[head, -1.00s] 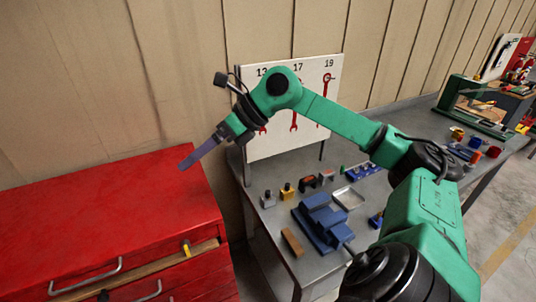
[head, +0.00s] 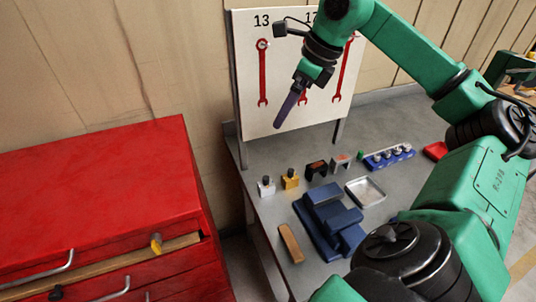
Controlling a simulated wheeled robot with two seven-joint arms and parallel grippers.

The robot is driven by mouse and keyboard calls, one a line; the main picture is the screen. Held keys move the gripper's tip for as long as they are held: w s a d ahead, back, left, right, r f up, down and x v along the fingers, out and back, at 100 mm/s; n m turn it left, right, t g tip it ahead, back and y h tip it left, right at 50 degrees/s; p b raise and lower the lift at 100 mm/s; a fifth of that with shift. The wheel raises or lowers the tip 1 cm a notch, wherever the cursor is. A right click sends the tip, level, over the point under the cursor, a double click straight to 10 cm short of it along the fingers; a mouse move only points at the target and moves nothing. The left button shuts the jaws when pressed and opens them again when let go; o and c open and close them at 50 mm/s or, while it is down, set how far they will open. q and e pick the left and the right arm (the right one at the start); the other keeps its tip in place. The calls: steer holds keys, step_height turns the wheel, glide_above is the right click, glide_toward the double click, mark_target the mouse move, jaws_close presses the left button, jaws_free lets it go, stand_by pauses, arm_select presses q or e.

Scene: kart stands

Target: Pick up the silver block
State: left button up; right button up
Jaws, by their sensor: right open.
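The silver block (head: 266,187), small with a dark top piece, stands on the grey bench near its left edge. A similar yellow block (head: 290,179) stands just right of it. My right gripper (head: 287,110) hangs above the bench in front of the white tool board, pointing down and slightly left. It is apart from the silver block and well above it in the picture. It is open and seen edge-on, with nothing visible in it. My left gripper is not in view.
The white board (head: 270,90) with red wrenches stands behind. A blue vise (head: 325,225), wooden block (head: 290,243), metal tray (head: 365,191), blue rack (head: 388,155) and small dark block (head: 316,169) share the bench (head: 270,222). A red cabinet (head: 100,190) with a partly open drawer stands left.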

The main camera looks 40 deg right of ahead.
step_height(320, 180, down, 7)
steer(key=b, duration=1.1)
glide_toward(266, 179)
steer(key=p+x, duration=0.1)
steer(key=x, duration=0.9)
steer(key=shift+w+f, duration=0.2)
steer(key=shift+f, duration=0.1)
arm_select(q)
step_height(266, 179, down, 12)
arm_select(e)
jaws_close()
